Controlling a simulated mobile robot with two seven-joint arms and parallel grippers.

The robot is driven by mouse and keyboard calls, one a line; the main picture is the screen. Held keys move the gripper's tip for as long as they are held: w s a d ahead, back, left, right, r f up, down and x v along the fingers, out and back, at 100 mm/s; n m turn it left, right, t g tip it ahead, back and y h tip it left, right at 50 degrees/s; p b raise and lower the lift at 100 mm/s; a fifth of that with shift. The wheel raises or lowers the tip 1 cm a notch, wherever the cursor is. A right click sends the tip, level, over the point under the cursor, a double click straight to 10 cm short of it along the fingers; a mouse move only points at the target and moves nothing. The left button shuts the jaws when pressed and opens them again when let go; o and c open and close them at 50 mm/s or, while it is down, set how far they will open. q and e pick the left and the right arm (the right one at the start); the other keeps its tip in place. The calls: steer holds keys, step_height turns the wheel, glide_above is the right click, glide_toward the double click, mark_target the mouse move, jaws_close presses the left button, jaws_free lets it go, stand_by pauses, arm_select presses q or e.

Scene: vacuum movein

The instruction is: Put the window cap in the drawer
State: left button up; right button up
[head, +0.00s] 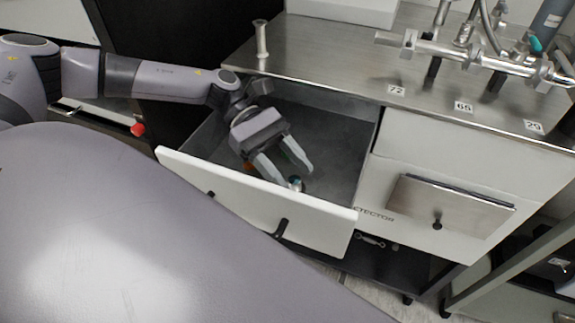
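The drawer (338,216) is pulled open below the steel worktop, its white front facing me. My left gripper (298,177) reaches down into it from the left, with its two fingers spread apart. A small round silver and teal piece (296,184), which looks like the window cap, is in the drawer by the fingertips. I cannot tell whether it touches a finger or rests on the drawer floor. A bit of orange (248,166) shows in the drawer, partly hidden by the gripper. My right gripper is not in view.
The steel worktop (318,62) holds a small upright metal post (261,40) and a metal pipe assembly (460,55) at the right. A white cabinet front with a metal plate (455,203) stands right of the drawer. The drawer's right part is clear.

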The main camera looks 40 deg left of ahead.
arm_select(q)
steer(key=shift+r, duration=0.1)
steer(key=shift+r+p, duration=0.6)
steer(key=shift+p, duration=0.15)
steer(key=shift+w+a+r, duration=0.1)
steer(key=shift+a, duration=0.2)
steer(key=v, duration=0.5)
steer(key=shift+w+a+b, duration=0.1)
steer(key=shift+a+b, duration=0.3)
steer(key=shift+a+r, duration=0.3)
steer(key=shift+a, duration=0.15)
